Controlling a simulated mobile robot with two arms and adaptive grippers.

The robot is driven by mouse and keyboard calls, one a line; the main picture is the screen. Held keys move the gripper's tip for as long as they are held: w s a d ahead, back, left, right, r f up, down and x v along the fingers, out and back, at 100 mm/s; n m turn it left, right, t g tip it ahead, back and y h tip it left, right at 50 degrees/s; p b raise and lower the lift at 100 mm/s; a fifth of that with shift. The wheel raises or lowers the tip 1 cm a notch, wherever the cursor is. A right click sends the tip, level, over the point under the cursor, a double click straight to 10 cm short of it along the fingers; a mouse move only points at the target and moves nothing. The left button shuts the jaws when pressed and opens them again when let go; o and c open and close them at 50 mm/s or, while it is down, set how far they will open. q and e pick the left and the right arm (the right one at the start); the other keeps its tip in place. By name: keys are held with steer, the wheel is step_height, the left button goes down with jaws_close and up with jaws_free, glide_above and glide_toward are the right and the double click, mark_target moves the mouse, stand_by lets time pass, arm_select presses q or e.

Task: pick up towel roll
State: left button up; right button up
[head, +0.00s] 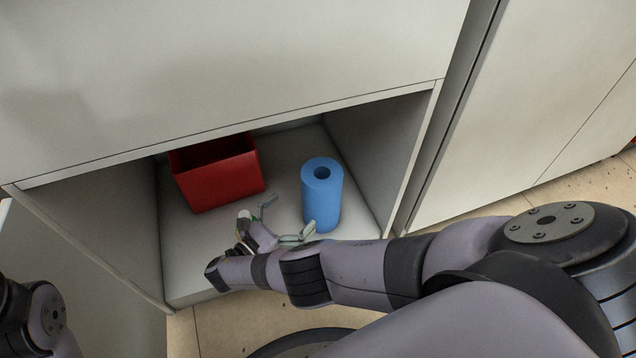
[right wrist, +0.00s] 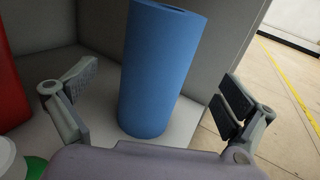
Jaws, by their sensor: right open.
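The towel roll (head: 322,192) is a blue upright cylinder with a hole in its top. It stands on the floor of an open cabinet compartment, right of a red bin. My right gripper (head: 287,219) is at the front of the compartment, just left of and in front of the roll. In the right wrist view the roll (right wrist: 158,70) stands upright ahead, between the spread fingers of my right gripper (right wrist: 158,92). The fingers are open and do not appear to touch it. My left gripper is not in view; only part of my left arm shows at the lower left.
The red bin (head: 217,175) stands at the back left of the compartment (head: 183,262). The compartment's right wall (head: 385,150) is close to the roll. A white and green object (right wrist: 12,160) shows at the lower left of the right wrist view.

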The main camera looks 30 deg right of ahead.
mark_target(322, 185)
steer(key=p+x, duration=0.1)
steer(key=x, duration=1)
steer(key=shift+d, duration=0.15)
steer(key=shift+c, duration=0.6)
steer(key=c, duration=1.5)
steer(key=shift+r, duration=0.1)
steer(key=shift+c, duration=0.2)
